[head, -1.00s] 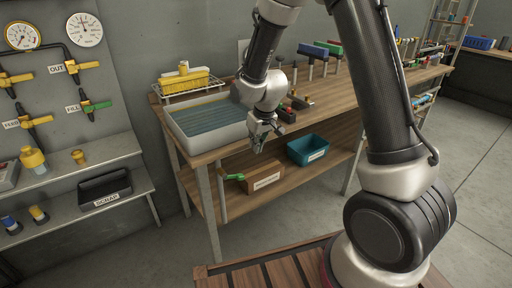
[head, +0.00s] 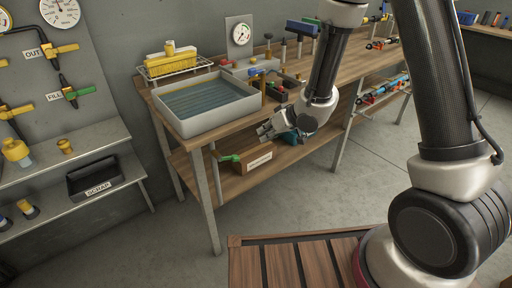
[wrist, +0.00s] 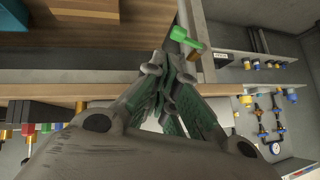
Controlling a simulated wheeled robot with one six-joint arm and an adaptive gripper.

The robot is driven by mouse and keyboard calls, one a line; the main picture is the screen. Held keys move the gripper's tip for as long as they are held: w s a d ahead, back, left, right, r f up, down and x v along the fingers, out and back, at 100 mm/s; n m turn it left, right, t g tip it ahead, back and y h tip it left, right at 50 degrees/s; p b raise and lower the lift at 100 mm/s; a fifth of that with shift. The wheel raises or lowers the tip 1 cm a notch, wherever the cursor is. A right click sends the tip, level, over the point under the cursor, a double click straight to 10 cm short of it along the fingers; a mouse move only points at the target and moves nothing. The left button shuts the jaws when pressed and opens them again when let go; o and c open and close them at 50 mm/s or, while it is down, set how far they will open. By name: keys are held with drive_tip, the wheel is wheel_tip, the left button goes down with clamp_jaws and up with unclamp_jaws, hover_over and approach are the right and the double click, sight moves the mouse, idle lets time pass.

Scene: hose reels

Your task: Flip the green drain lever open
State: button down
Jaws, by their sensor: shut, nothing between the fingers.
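In the wrist view the lever (wrist: 187,37) lies just beyond my fingertips, slightly to the right. My gripper (head: 265,132) is shut and empty in front of the bench edge, to the right of the lever and a little higher in the picture. The wrist view also shows the shut fingers (wrist: 158,65). They look apart from the lever, though the depth gap is hard to judge.
A cardboard box (head: 253,160) with a label stands on the lower shelf right beside the lever. A teal bin (head: 289,138) is partly hidden behind my arm. A bench leg (head: 205,195) stands left of the lever. A scrap tray (head: 95,178) is on the left shelf.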

sight(229, 159)
drive_tip(key=shift+w+a+r+m+y, duration=0.2)
drive_tip(key=shift+a+r+m+y, duration=0.25)
drive_tip(key=shift+a+r, duration=0.3)
drive_tip(key=s+f+x, duration=0.1)
drive_tip(key=x, duration=1.2)
drive_tip(key=shift+s+d+f, duration=0.3)
drive_tip(key=shift+s+d, duration=0.05)
drive_tip(key=shift+s, duration=0.05)
